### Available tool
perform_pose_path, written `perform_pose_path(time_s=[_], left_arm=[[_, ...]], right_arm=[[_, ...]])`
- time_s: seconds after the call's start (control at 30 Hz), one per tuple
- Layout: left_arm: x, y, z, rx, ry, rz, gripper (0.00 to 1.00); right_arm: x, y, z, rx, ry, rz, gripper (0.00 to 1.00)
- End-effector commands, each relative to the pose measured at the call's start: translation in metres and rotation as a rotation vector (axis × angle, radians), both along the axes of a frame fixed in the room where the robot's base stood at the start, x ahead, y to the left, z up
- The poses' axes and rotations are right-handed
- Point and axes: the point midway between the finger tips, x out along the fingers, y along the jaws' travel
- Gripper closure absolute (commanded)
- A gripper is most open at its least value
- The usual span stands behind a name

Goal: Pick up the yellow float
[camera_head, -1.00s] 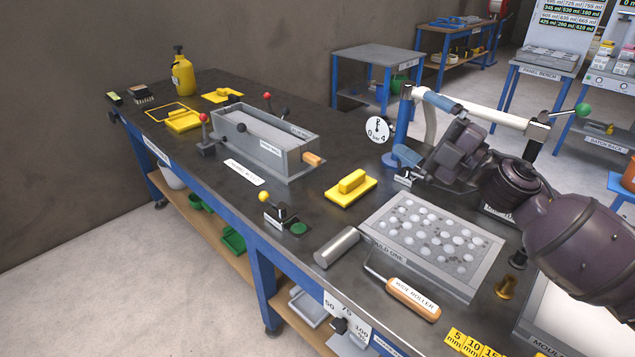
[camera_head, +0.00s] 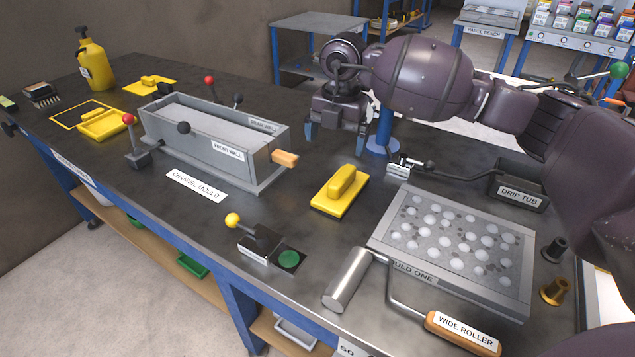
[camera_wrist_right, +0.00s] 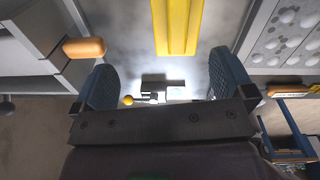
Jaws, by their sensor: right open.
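The yellow float (camera_head: 340,192), a flat yellow plate with a raised handle, lies on the bench between the channel mould and mould one. My right gripper (camera_head: 336,136) is beyond the float, pointing down over the back of the bench, apart from it. In the right wrist view, the blue-padded fingers (camera_wrist_right: 165,82) are spread with nothing between them. The yellow float (camera_wrist_right: 177,24) shows at the top of that view, beyond the fingers and cut off by the edge. My left gripper is not in view.
The channel mould (camera_head: 212,150) stands left of the float, and mould one (camera_head: 388,240) stands to its right. A small device with a yellow-knobbed lever (camera_head: 262,240) and a metal roller (camera_head: 349,281) are nearer the front. Other yellow tools (camera_head: 101,126) lie far left.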

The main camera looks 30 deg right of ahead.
Motion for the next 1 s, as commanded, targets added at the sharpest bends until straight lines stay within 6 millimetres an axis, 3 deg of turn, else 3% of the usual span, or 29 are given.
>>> perform_pose_path(time_s=[0.27,0.6,0.83,1.0], left_arm=[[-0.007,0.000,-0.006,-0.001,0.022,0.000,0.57],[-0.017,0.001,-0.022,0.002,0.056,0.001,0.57],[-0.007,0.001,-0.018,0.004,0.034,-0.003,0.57],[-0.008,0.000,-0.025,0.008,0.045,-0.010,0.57]], right_arm=[[-0.007,-0.005,-0.006,-0.032,0.041,-0.122,0.00],[-0.007,-0.005,-0.053,-0.030,0.047,-0.120,0.00],[-0.008,-0.006,-0.064,-0.029,0.041,-0.120,0.00],[-0.012,-0.007,-0.086,-0.030,0.047,-0.119,0.00]])
